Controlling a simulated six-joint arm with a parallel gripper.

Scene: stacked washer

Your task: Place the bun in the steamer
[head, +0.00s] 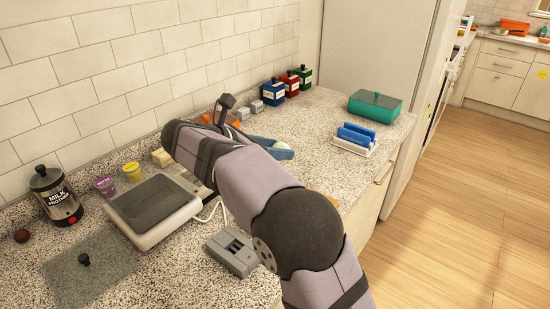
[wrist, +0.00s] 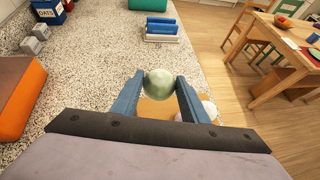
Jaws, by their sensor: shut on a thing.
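My gripper (wrist: 160,86) has its two blue fingers shut on a pale green, round bun-like thing (wrist: 159,81), one finger on each side. In the head view my gripper (head: 281,149) is over the counter beyond my arm, with a pale bit of the held bun (head: 280,145) showing. Beneath it in the wrist view is a tan, board-like surface (wrist: 152,112), with a whitish-pink round thing (wrist: 209,109) partly hidden by the right finger. I cannot make out a steamer in either view; my arm hides part of the counter.
A blue rack (head: 354,138) and a teal box (head: 375,105) stand toward the counter's far end. Blue, red and green canisters (head: 291,83) line the wall. A grey press-like appliance (head: 150,204) and milk canister (head: 57,195) stand left. An orange block (wrist: 22,95) is left of my gripper.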

